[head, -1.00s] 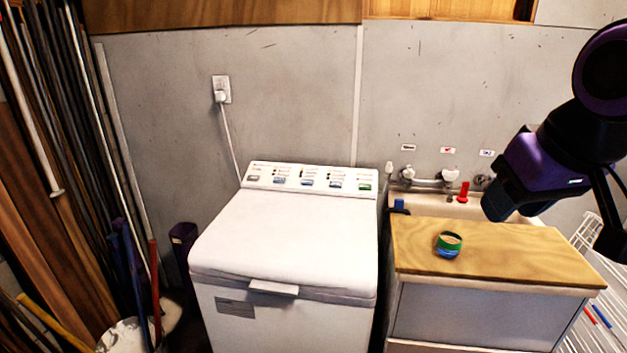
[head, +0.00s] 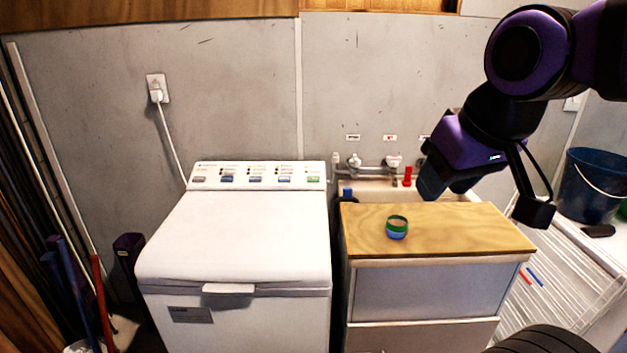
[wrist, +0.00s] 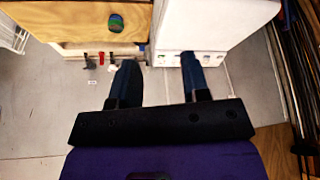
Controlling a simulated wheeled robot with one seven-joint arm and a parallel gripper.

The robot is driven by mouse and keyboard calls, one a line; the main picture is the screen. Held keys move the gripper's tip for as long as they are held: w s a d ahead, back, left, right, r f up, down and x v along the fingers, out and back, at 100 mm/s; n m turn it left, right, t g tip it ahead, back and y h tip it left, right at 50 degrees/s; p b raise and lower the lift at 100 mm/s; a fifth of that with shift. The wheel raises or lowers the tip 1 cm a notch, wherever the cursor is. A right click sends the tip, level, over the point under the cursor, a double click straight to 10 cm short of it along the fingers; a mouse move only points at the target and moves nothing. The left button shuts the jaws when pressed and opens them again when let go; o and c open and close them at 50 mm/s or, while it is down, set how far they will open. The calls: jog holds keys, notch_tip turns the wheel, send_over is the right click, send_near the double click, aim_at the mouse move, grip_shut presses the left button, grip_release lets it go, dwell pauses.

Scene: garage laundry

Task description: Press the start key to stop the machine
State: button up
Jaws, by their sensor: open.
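The white washing machine (head: 235,235) stands at the left-centre of the head view with its lid shut. Its rear control panel (head: 258,170) carries a row of keys: a grey one at the left, several blue ones, and a green key (head: 313,180) at the right end. The labels are too small to read. My gripper (head: 446,188) is open and empty, in the air to the right of the machine, over the sink and counter area. In the wrist view the open fingers (wrist: 158,64) point toward the wall side, with the machine (wrist: 208,25) beyond them; they appear apart from the panel.
A wooden-topped cabinet (head: 460,232) with a green and blue tape roll (head: 397,228) stands right of the machine. Behind it are a sink with taps (head: 393,161) and a red item (head: 407,177). A dark bucket (head: 592,186) and white rack (head: 560,265) are at the right.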

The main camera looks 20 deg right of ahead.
grip_shut()
dwell(1.5)
